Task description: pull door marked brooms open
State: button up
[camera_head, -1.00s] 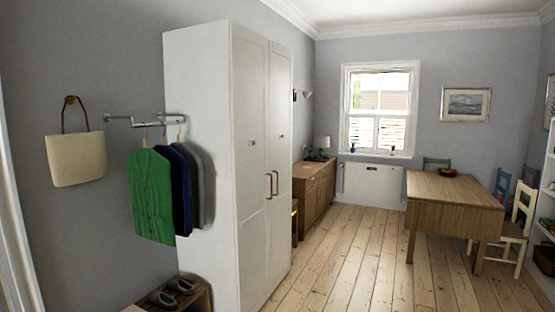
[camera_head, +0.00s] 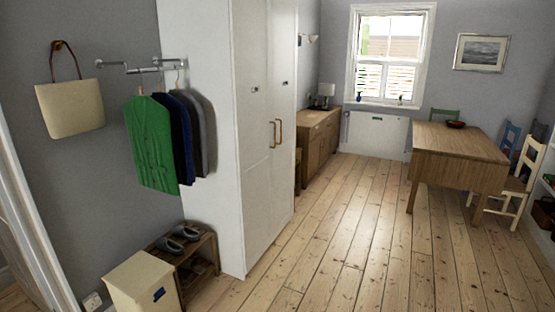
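A tall white wardrobe (camera_head: 200,120) stands against the left wall. It has two narrow doors, a left door (camera_head: 252,170) and a right door (camera_head: 283,120), and both look shut. A brass handle (camera_head: 271,134) and a second brass handle (camera_head: 279,131) sit side by side where the doors meet. Each door bears a small dark label, the left label (camera_head: 255,90) and the right label (camera_head: 284,83). The writing is too small to read, so I cannot tell which door is marked brooms. My gripper is not in view.
Clothes (camera_head: 152,144) hang on a wall rail left of the wardrobe, above a shoe rack (camera_head: 205,246) and a cream box (camera_head: 142,283). A sideboard (camera_head: 317,140) stands beyond it. A wooden table (camera_head: 458,150) and chairs are at right. The floorboards (camera_head: 340,235) between are clear.

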aim_at(286, 17)
jog(key=i, duration=2.6)
jog(key=i+u, duration=0.15)
jog(key=i, duration=0.4)
jog(key=i+l, duration=0.15)
jog(key=i, duration=0.45)
jog(key=i+l+u, duration=0.15)
jog(key=i, duration=0.45)
